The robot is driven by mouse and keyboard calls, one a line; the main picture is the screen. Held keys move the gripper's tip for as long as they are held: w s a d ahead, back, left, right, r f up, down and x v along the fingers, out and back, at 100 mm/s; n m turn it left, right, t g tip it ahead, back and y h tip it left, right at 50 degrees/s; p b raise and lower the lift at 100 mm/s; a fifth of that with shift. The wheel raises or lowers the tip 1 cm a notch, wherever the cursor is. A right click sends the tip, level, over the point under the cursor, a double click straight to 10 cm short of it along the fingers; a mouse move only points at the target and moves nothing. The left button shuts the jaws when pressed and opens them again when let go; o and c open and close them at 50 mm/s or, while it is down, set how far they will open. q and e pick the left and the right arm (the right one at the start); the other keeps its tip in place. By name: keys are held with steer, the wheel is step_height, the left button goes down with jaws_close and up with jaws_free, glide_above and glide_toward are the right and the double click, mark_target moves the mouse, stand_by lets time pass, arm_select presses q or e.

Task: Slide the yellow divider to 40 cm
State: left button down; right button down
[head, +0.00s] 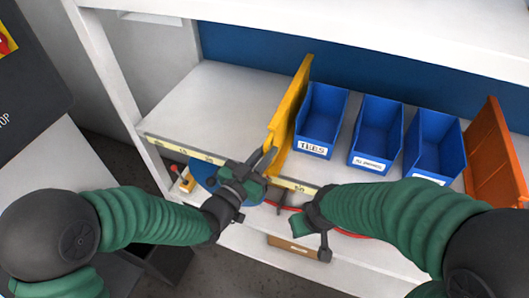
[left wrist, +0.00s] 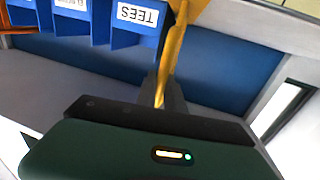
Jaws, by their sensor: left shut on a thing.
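The yellow divider (head: 290,103) stands upright on the shelf, just left of the blue bins. My left gripper (head: 264,160) is shut on its front edge. In the left wrist view the divider (left wrist: 173,55) runs down to the dark fingers (left wrist: 172,93). A yellow scale strip (head: 175,147) runs along the shelf's front edge. A mark that looks like 50 shows just right of the divider; my left gripper hides the strip near the divider's foot. My right gripper (head: 304,229) hangs in front of the shelf edge, apart from the divider; its finger opening is unclear.
Blue bins (head: 322,110) stand right of the divider, the nearest labelled TEES. An orange panel (head: 493,150) stands at the far right. The shelf (head: 225,100) left of the divider is clear. A blue round thing (head: 207,173) and a small brown box (head: 292,246) are below.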

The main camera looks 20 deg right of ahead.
arm_select(q)
steer(key=shift+w+a+f, duration=0.1)
steer(key=shift+a, duration=0.05)
steer(key=c, duration=1.5)
jaws_free()
steer(key=shift+o, duration=0.2)
steer(key=shift+s+a, duration=0.2)
steer(key=shift+s, duration=0.05)
steer(key=p+v, duration=1.4)
steer(key=v, duration=0.2)
